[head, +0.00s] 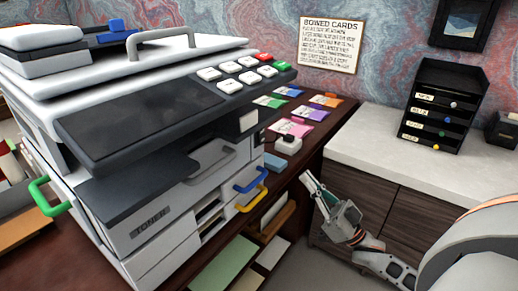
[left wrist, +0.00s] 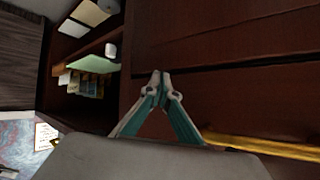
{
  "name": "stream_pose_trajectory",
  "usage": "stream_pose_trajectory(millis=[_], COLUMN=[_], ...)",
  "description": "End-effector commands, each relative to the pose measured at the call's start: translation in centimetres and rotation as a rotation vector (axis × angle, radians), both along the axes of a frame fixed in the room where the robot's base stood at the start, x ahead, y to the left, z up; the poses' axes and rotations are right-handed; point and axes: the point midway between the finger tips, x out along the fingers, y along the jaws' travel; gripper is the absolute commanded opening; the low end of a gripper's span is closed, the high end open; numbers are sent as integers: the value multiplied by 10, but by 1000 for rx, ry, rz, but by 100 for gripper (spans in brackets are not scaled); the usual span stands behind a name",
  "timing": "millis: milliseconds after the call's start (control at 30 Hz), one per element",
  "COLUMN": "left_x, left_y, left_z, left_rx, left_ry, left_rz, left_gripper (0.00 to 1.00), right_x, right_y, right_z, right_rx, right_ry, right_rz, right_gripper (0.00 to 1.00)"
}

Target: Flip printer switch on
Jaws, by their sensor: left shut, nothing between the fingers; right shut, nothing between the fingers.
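The large white and grey printer (head: 150,185) fills the left of the head view, with a dark sloped panel and white, red and green buttons (head: 245,72) on top. I cannot make out for certain which part is its power switch. A small white block with a dark top (head: 288,145) sits on the desk just right of the printer. My right gripper (head: 306,176) is shut and empty, to the right of the printer and apart from it. My left gripper (left wrist: 160,76) is shut and empty in front of dark red-brown wood in the left wrist view; the head view does not show it.
The reddish-brown desk (head: 325,128) carries coloured cards (head: 291,127) beside the printer. A white-topped cabinet (head: 375,148) with a black labelled organiser (head: 443,105) stands at right. Green, blue and yellow handles stick out from the printer. Open shelves (left wrist: 92,62) show in the left wrist view.

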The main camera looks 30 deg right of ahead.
Motion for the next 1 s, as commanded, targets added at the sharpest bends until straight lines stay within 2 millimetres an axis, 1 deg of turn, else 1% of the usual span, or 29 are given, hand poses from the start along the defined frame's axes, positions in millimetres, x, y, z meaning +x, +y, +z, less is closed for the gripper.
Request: stream_pose_trajectory(millis=[267,433,633,900,1000], left_x=[-2,-5,-8,-6,-8], left_y=[-2,-2,-2,-2,-3], left_z=[0,1,4,11,6], left_rx=[-2,-3,-8,-16,-16], left_ry=[3,7,13,9,14], left_rz=[-2,-2,1,3,3], left_gripper=[0,0,0,0,0], right_x=[1,10,35,74,88], right_y=[1,5,15,31,37], right_z=[0,10,34,65,60], right_rx=[0,1,1,-1,1], right_ry=[1,-3,-6,-4,0], right_rz=[0,1,0,0,-1], right_gripper=[0,0,0,0,0])
